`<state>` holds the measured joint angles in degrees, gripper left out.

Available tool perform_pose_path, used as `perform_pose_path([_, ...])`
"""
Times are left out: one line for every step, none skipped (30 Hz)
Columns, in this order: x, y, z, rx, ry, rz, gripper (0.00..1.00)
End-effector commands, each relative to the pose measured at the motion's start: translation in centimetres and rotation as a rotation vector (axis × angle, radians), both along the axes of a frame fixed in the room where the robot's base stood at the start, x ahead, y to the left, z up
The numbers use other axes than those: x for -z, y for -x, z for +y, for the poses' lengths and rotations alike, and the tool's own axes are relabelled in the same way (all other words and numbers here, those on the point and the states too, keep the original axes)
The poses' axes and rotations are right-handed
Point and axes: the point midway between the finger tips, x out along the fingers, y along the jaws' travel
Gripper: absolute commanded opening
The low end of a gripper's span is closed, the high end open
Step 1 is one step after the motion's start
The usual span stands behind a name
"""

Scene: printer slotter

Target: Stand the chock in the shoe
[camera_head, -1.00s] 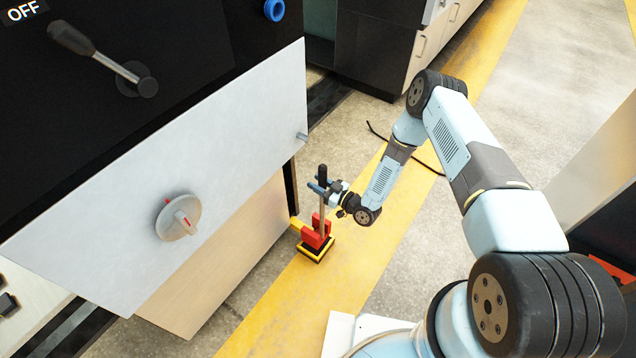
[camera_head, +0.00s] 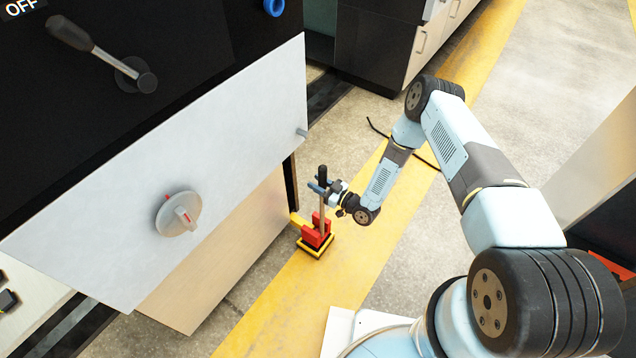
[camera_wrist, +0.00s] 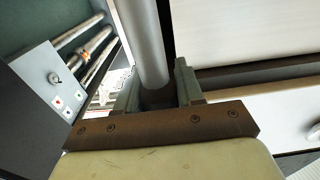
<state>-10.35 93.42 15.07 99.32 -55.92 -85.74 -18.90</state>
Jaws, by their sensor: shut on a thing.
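The chock is a red block (camera_head: 318,234) with an upright grey post and a black top (camera_head: 322,174); it stands nearly upright beside the machine's lower panel. A short yellow bar (camera_head: 297,220) juts from its left side toward the machine. A low yellow-rimmed base (camera_head: 318,253), which looks like the shoe, is directly under the red block on the floor. How deep the block sits in it is too small to tell. My gripper (camera_head: 322,187) is shut on the post below the black top. In the wrist view, the grey post (camera_wrist: 143,45) runs between my fingers (camera_wrist: 158,95).
The machine's pale panel (camera_head: 240,150), with a round knob (camera_head: 180,215), is close on the left. A yellow floor stripe (camera_head: 350,275) runs under the base. A black cable (camera_head: 380,132) lies behind my arm. Dark cabinets (camera_head: 375,50) stand at the back.

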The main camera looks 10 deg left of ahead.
Motion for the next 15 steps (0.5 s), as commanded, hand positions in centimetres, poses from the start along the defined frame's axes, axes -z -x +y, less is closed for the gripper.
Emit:
perform_pose_path([-0.1, -0.1, 0.1, 0.0, -0.006, -0.004, 0.0])
perform_pose_path([-0.1, -0.1, 0.1, 0.0, -0.006, -0.004, 0.0])
perform_pose_path([0.0, -0.1, 0.1, 0.0, -0.006, -0.004, 0.0])
perform_pose_path([0.1, -0.1, 0.1, 0.0, -0.006, -0.004, 0.0])
perform_pose_path([0.2, -0.1, 0.1, 0.0, -0.006, -0.004, 0.0])
perform_pose_path([0.2, -0.1, 0.1, 0.0, -0.006, -0.004, 0.0])
perform_pose_path([0.3, -0.1, 0.1, 0.0, -0.006, -0.004, 0.0])
perform_pose_path([0.4, -0.1, 0.1, 0.0, -0.006, -0.004, 0.0])
perform_pose_path([0.5, -0.1, 0.1, 0.0, -0.006, -0.004, 0.0])
perform_pose_path([0.5, -0.1, 0.1, 0.0, -0.006, -0.004, 0.0])
perform_pose_path([0.6, -0.1, 0.1, 0.0, -0.006, -0.004, 0.0])
perform_pose_path([0.7, -0.1, 0.1, 0.0, -0.006, -0.004, 0.0])
perform_pose_path([0.8, -0.1, 0.1, 0.0, -0.006, -0.004, 0.0])
perform_pose_path([0.8, -0.1, 0.1, 0.0, -0.006, -0.004, 0.0])
perform_pose_path([0.9, -0.1, 0.1, 0.001, -0.006, -0.004, 0.0])
